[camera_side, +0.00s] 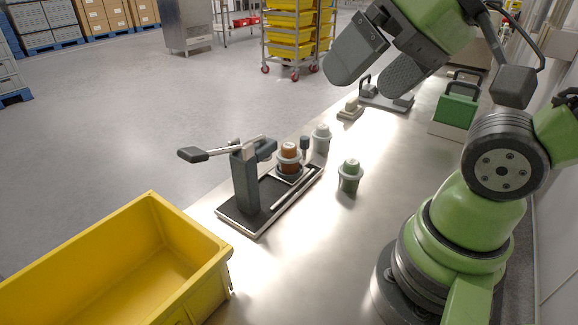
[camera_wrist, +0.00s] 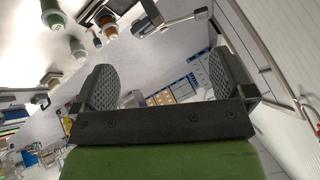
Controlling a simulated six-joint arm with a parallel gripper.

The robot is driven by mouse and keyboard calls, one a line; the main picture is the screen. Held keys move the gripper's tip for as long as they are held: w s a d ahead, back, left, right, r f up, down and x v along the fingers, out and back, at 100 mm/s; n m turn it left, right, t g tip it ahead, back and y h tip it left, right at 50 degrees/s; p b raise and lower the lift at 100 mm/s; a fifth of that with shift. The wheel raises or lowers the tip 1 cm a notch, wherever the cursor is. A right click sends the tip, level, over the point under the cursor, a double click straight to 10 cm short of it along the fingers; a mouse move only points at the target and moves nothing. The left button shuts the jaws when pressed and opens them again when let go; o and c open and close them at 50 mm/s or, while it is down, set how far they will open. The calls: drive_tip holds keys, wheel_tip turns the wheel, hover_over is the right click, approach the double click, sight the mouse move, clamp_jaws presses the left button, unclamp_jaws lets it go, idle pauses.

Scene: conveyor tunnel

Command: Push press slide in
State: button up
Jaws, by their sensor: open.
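The press (camera_side: 243,182) stands on the steel table, a dark column on a flat base with a lever arm ending in a dark handle at the left. Its slide (camera_side: 291,179) is at the base's far right end, clear of the column, and carries an orange-brown cup (camera_side: 289,160) with a grey collar. The wrist view shows the cup (camera_wrist: 107,22) and part of the press (camera_wrist: 152,14) at the top, upside down. My gripper (camera_side: 372,82) is open and empty, high above the table and apart from the press. Its two ribbed fingers (camera_wrist: 162,82) are wide apart.
A green cup (camera_side: 350,176) and a white cup (camera_side: 321,139) stand near the slide. A yellow bin (camera_side: 140,262) is front left.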

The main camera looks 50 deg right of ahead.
drive_tip(key=shift+w+r, duration=0.1)
drive_tip(key=shift+w, duration=0.05)
drive_tip(key=c, duration=0.5)
drive_tip(key=shift+m+g+h, duration=0.3)
drive_tip(key=shift+g+h, duration=0.1)
drive_tip(key=shift+g, duration=0.4)
drive_tip(key=w, duration=0.1)
drive_tip(key=w+d, duration=0.1)
drive_tip(key=w, duration=0.1)
drive_tip(key=w+d+r, duration=0.1)
drive_tip(key=w, duration=0.1)
drive_tip(key=shift+w+d, duration=0.2)
drive_tip(key=shift+w, duration=0.05)
drive_tip(key=c, duration=0.7)
drive_tip(key=m+g+h, duration=0.1)
drive_tip(key=m+g, duration=0.1)
drive_tip(key=g, duration=0.4)
hover_over(305, 137)
wheel_tip(305, 137, down, 17)
drive_tip(key=shift+f, duration=0.2)
wheel_tip(305, 137, down, 9)
drive_tip(key=shift+c, duration=0.3)
